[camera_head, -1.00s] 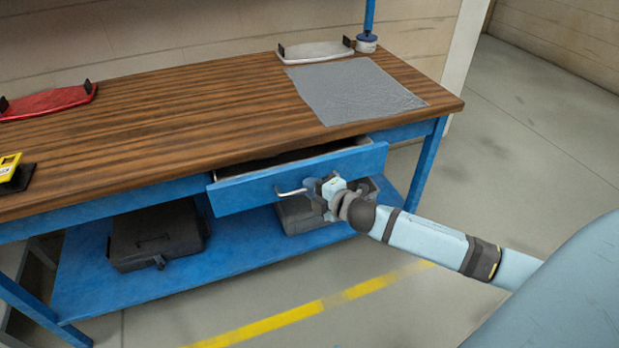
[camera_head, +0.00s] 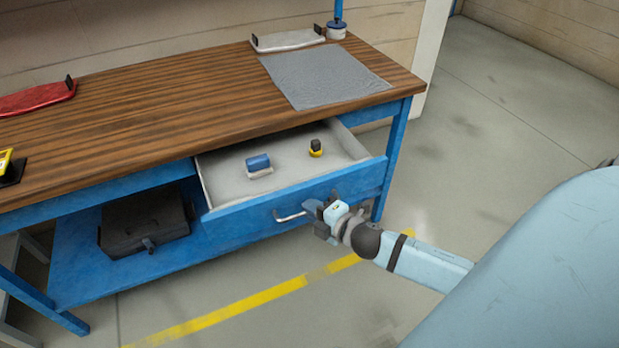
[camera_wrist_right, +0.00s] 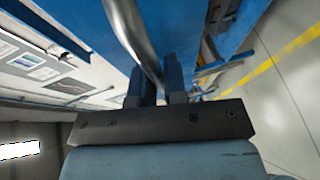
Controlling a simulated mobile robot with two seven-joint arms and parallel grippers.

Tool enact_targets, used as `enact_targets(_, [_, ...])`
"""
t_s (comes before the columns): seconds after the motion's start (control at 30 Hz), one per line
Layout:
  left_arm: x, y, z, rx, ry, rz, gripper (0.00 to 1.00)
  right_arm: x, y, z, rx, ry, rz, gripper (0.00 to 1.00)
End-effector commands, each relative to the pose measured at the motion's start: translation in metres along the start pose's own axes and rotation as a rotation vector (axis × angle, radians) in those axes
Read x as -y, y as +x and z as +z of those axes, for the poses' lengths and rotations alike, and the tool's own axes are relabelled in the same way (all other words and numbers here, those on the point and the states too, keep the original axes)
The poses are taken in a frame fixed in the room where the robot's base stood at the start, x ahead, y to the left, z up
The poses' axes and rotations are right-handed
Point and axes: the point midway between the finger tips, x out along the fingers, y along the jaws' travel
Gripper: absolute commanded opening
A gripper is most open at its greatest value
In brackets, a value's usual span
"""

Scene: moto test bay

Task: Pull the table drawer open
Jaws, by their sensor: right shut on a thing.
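The table drawer (camera_head: 350,187) has a blue front and stands well out from under the wooden tabletop (camera_head: 150,118). Its pale inside shows, with a blue-and-white item (camera_head: 259,165) and a small yellow-and-black item (camera_head: 316,148) lying in it. My right gripper (camera_head: 313,210) is at the drawer front, at the right end of the metal handle (camera_head: 290,216). In the right wrist view its fingers (camera_wrist_right: 160,85) are shut on the handle bar (camera_wrist_right: 135,35). My left gripper is not in view.
A dark case (camera_head: 145,222) sits on the blue lower shelf (camera_head: 80,265). A red tray (camera_head: 38,98), a pale tray (camera_head: 288,40) and a grey mat (camera_head: 325,77) lie on the tabletop. Open floor with a yellow line (camera_head: 250,302) is in front.

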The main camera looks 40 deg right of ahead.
Motion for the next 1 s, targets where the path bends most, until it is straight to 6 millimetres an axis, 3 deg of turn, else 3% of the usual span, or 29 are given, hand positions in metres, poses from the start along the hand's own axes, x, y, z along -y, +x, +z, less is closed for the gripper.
enact_targets(0.27, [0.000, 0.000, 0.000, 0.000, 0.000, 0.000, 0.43, 0.000, 0.000, 0.000, -0.001, 0.000, 0.000, 0.00])
enact_targets(0.3, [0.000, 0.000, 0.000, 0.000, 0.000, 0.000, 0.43, 0.000, 0.000, 0.000, -0.001, 0.000, 0.000, 0.17])
enact_targets(0.33, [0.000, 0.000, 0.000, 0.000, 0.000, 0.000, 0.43, 0.000, 0.000, 0.000, -0.001, 0.000, 0.000, 0.22])
enact_targets(0.67, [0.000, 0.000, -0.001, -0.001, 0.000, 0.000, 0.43, 0.000, -0.002, 0.000, 0.000, 0.000, 0.000, 0.22])
enact_targets(0.83, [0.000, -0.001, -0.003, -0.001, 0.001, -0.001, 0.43, 0.000, -0.021, -0.001, 0.000, 0.002, -0.003, 0.22])
enact_targets(1.0, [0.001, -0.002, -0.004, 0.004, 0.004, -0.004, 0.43, 0.000, -0.054, -0.001, 0.001, 0.003, -0.004, 0.22])
